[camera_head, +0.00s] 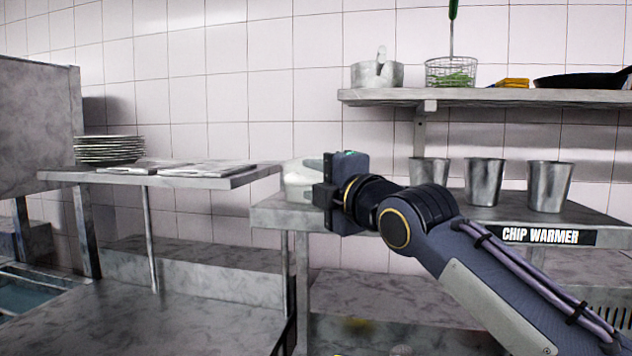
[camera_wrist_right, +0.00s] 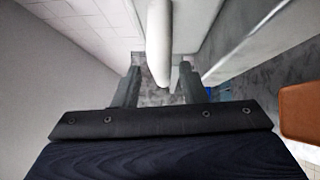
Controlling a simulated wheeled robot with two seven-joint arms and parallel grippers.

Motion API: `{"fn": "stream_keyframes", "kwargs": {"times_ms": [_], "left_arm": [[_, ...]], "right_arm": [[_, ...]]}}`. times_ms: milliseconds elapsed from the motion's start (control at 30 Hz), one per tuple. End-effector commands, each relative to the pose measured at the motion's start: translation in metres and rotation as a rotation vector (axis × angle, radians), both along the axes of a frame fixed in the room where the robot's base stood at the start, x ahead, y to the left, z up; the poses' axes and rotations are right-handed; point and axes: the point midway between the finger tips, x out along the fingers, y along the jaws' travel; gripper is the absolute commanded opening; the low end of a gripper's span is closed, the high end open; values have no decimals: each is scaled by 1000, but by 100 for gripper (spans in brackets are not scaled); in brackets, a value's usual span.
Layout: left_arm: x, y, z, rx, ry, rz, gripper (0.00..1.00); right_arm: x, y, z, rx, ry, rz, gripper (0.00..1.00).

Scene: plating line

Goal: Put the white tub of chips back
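The white tub (camera_head: 297,182) stands at the left end of the chip warmer's metal top, partly hidden behind my right gripper. Its contents cannot be seen. My right gripper (camera_head: 318,180) is at the tub's right side, pointing left. In the right wrist view, a white upright piece, which looks like part of the tub (camera_wrist_right: 158,40), lies between the two fingers of my right gripper (camera_wrist_right: 158,85). A gap shows on each side of it, so the fingers are open around it. My left gripper is not in view.
Several metal cups (camera_head: 485,182) stand on the chip warmer (camera_head: 540,236) behind my right arm. An upper shelf (camera_head: 400,97) holds a metal pot (camera_head: 377,75), a wire basket (camera_head: 451,72) and a black pan (camera_head: 585,81). A left shelf (camera_head: 110,178) carries stacked plates (camera_head: 108,149).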

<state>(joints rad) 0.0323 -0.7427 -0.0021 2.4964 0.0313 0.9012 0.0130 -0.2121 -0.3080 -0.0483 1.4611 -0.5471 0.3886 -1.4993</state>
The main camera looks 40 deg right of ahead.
Motion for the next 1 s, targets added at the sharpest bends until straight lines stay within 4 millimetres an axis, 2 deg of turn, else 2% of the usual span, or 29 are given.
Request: {"fn": "stream_keyframes", "kwargs": {"times_ms": [133,233,500,700,833,1000], "left_arm": [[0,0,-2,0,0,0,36],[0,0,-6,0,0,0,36],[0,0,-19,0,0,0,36],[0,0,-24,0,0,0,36],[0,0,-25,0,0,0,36],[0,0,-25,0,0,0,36]], "right_arm": [[-5,0,0,0,-2,0,38],[-19,1,-1,0,-4,0,38],[-76,4,-5,0,-6,0,38],[-108,7,-7,0,-4,1,38],[-118,7,-7,-1,-2,1,38],[-120,7,-7,-1,-1,1,38]]}}
